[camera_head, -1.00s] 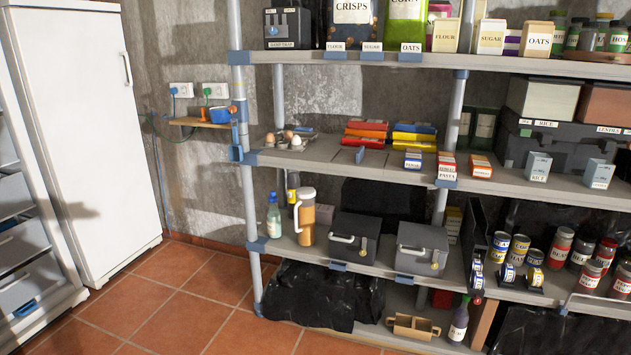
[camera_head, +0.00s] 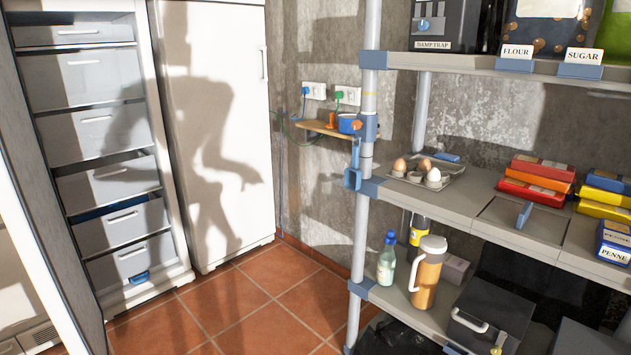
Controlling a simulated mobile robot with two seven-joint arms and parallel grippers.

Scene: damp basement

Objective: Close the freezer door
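The open freezer stands at the left in the head view, with a stack of grey drawers (camera_head: 108,137) inside its white body. Its door (camera_head: 52,190) is swung wide open toward me, seen nearly edge-on along the left edge of the view. One lower drawer sits slightly out, with something dark blue showing in it. A small blue item (camera_head: 140,278) lies at the bottom drawer. Neither of my grippers is in the view; only a shadow shaped like a robot falls on the neighbouring white door.
A closed white cabinet (camera_head: 216,130) stands right of the freezer. A metal shelf rack (camera_head: 455,205) with eggs, boxes, bottles and a jug fills the right side. The tiled floor (camera_head: 262,305) between them is clear. Sockets and a small wooden shelf (camera_head: 325,128) hang on the back wall.

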